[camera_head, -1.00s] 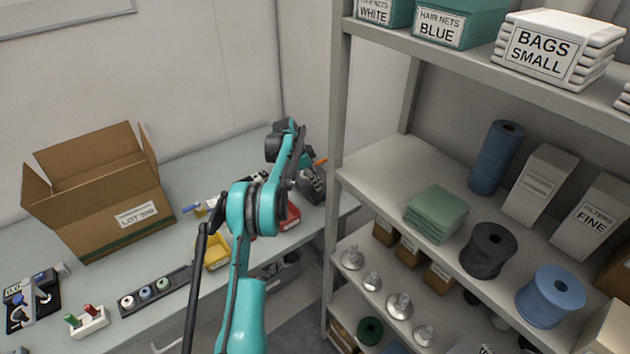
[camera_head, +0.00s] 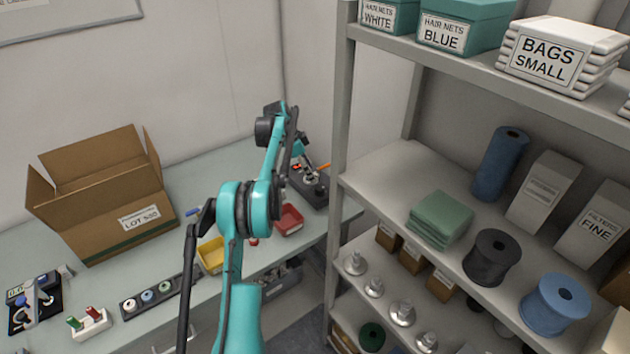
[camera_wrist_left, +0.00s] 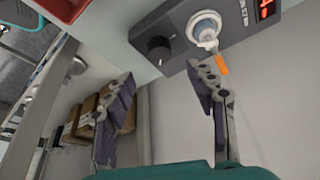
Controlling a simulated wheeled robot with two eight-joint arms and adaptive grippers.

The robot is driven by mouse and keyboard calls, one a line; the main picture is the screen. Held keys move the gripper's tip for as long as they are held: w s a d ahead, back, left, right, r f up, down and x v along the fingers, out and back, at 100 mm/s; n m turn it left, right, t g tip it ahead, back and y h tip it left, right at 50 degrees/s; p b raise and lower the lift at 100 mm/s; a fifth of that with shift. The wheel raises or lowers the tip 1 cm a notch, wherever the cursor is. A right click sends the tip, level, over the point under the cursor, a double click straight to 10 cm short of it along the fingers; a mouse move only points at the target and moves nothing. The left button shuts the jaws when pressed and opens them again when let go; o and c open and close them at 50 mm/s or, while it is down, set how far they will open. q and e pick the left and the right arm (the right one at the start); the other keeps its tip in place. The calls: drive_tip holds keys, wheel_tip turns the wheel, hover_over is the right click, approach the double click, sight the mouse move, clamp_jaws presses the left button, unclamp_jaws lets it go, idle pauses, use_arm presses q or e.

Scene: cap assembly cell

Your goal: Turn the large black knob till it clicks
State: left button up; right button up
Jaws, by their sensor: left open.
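In the left wrist view the large black knob (camera_wrist_left: 159,50) sits on the face of a grey device (camera_wrist_left: 177,22), beside a pale round fitting (camera_wrist_left: 205,28) and a red lit display (camera_wrist_left: 266,8). My left gripper (camera_wrist_left: 162,72) is open and empty. Its two fingers are spread wide, and the knob shows between and beyond the tips; I see no contact. In the head view the device (camera_head: 318,196) stands at the far right end of the bench, partly hidden by my left gripper (camera_head: 304,162). I cannot make out the knob clearly there. My right gripper is not in view.
An orange-tipped piece (camera_wrist_left: 222,64) sticks out beside the pale fitting, close to one finger. A red bin (camera_head: 290,219) and a yellow bin (camera_head: 211,256) lie on the bench before the device. A shelf post (camera_head: 340,150) stands close to the right. An open carton (camera_head: 105,215) is left.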

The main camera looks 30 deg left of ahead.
use_arm(q)
drive_tip(key=v, duration=0.3)
drive_tip(key=shift+a+r, duration=0.1)
drive_tip(key=shift+r, duration=0.2)
idle(0.3)
